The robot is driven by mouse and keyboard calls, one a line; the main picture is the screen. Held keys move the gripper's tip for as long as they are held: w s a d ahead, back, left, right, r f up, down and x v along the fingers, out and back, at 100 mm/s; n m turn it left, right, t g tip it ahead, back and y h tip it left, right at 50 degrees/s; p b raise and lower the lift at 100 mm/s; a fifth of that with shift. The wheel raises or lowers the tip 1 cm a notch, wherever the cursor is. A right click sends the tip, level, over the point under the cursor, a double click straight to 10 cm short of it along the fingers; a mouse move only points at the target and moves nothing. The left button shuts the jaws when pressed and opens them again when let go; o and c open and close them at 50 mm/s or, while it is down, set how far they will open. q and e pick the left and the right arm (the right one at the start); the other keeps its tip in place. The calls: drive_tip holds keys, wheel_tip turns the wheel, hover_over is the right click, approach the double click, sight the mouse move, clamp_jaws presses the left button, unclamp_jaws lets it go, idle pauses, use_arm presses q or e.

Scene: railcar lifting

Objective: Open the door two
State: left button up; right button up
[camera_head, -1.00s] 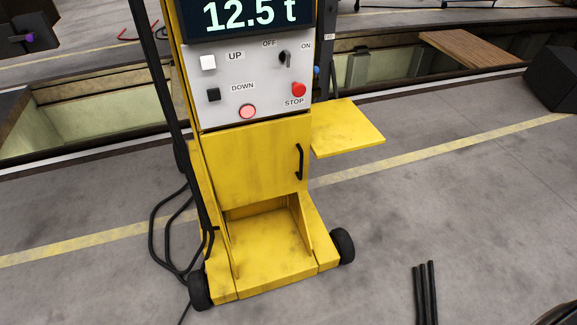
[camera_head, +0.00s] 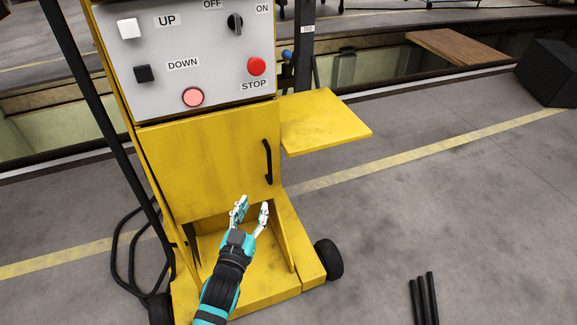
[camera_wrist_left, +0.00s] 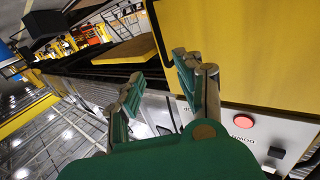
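The yellow lift cabinet has a flat yellow door (camera_head: 205,165) below its control panel. The door looks shut, and a black vertical handle (camera_head: 267,162) is on its right side. My left gripper (camera_head: 253,204) is open and empty, just below and slightly left of the handle, apart from it. In the left wrist view, its fingers (camera_wrist_left: 163,88) are spread beside a large yellow surface (camera_wrist_left: 245,45), with nothing between them. My right gripper is not in view. I cannot read a "two" marking on the door.
The control panel (camera_head: 185,50) with buttons and a red stop knob (camera_head: 257,66) is above the door. A yellow side plate (camera_head: 325,122) juts out right. A wheel (camera_head: 328,260) is lower right. Black rods (camera_head: 424,300) are at the lower right. Floor on the right is mostly clear.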

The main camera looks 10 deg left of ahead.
sight(269, 166)
use_arm(q)
drive_tip(key=w, duration=1.6)
drive_tip(key=shift+w+a+b, duration=0.15)
drive_tip(key=shift+w+b, duration=0.15)
clamp_jaws()
